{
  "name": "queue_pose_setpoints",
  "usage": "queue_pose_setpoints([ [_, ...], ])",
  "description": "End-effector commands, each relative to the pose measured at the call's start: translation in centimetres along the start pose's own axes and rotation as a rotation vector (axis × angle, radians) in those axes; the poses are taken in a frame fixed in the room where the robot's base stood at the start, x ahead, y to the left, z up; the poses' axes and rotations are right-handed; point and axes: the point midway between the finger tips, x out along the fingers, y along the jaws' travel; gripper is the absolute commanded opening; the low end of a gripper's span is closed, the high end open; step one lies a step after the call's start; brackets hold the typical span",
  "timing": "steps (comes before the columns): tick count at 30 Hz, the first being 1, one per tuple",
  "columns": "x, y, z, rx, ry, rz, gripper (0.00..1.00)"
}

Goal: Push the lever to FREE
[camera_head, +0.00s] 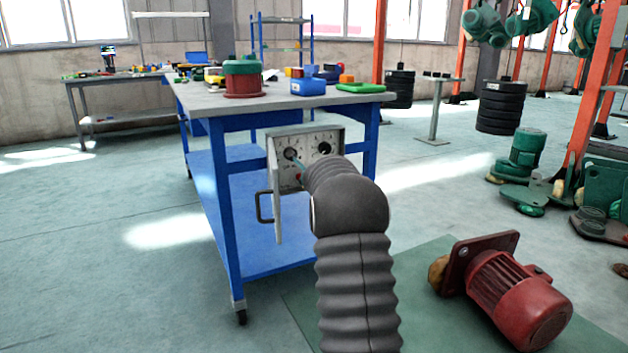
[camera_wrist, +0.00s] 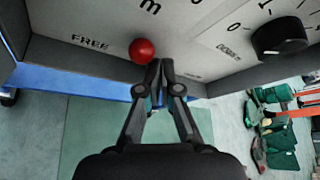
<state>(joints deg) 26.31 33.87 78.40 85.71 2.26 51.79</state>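The lever's red ball knob (camera_wrist: 142,50) shows in the wrist view, at the lower edge of a light grey panel face (camera_wrist: 110,22). The printed word FREE (camera_wrist: 90,43) is to the left of the ball. My gripper (camera_wrist: 160,66) has its two fingertips together, with nothing seen between them. The tips are just right of the ball and slightly below it; I cannot tell whether they touch it. In the head view the control box (camera_head: 336,137) hangs at the end of the blue workbench, and my arm hides part of its face and the lever.
A black rotary knob (camera_wrist: 279,37) sits on the panel to the right. The box's open door (camera_head: 274,190) with a black handle stands out at the left. The blue workbench (camera_head: 225,125) is behind. A red motor (camera_head: 515,295) lies on the green mat at the right.

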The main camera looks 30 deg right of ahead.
Motion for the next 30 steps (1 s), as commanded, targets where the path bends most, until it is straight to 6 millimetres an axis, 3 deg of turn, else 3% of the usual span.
queue_pose_setpoints([
  [1,-0.4,0.4,1.0,-0.003,-0.015,0.009,0.00],
  [8,-1.8,0.3,1.2,-0.002,-0.018,0.008,0.00],
  [23,-5.7,-0.6,-0.2,0.005,0.001,-0.005,0.00],
  [30,-9.4,-0.6,-0.3,0.003,0.002,-0.006,0.00],
])
